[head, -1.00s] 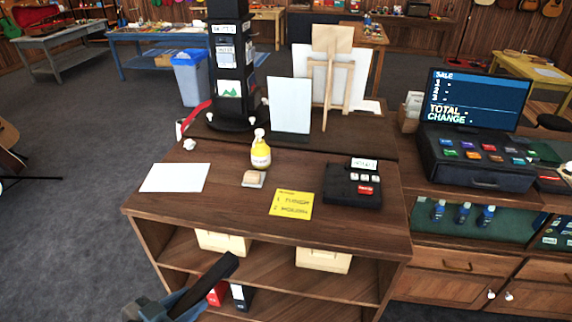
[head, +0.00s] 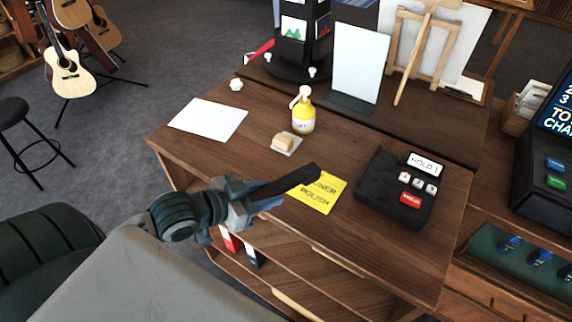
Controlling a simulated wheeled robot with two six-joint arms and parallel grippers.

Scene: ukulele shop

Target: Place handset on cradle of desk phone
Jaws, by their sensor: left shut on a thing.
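The desk phone (head: 389,205) is a black box on the brown wooden counter, with a white "HOLD 1" display, several small white keys and a red key. No handset lies on it. My left gripper (head: 250,202) is shut on the black handset (head: 292,181), which is a long dark bar pointing up and right. The handset appears left of the phone and apart from it, and overlaps the yellow note in the picture. My right gripper is not in view.
On the counter (head: 260,178) are a yellow note (head: 325,198), a tan block on a pale pad (head: 285,143), a yellow spray bottle (head: 303,115) and a white sheet (head: 208,119). A white panel (head: 357,65) and an easel (head: 425,50) stand behind. A register is at right.

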